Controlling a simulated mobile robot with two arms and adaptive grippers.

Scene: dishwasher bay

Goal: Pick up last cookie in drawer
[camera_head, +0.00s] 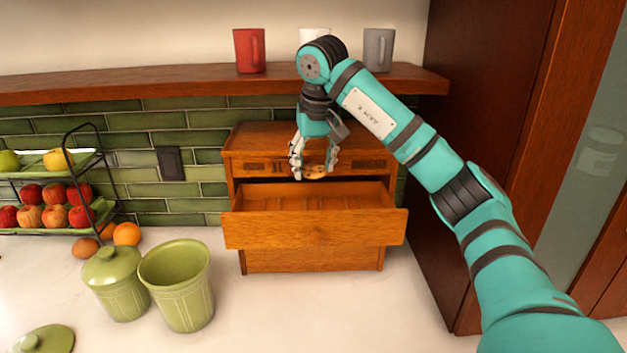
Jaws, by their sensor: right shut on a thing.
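The wooden drawer (316,229) is pulled out of a small wooden cabinet (290,137) on the counter. The part of its inside that shows looks empty. My right gripper (313,172) points down above the back of the open drawer, in front of the cabinet's upper front. It is shut on a round brown cookie (315,172), held between its fingertips above the drawer floor. The fingers cover part of the cookie. My left gripper is not in view.
An open green canister (176,285) and a lidded green canister (116,284) stand left of the drawer. A loose green lid (45,340) lies front left. A fruit rack (50,190) stands at far left. A shelf with mugs (200,82) runs above the cabinet. A dark wooden panel (470,120) stands at right.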

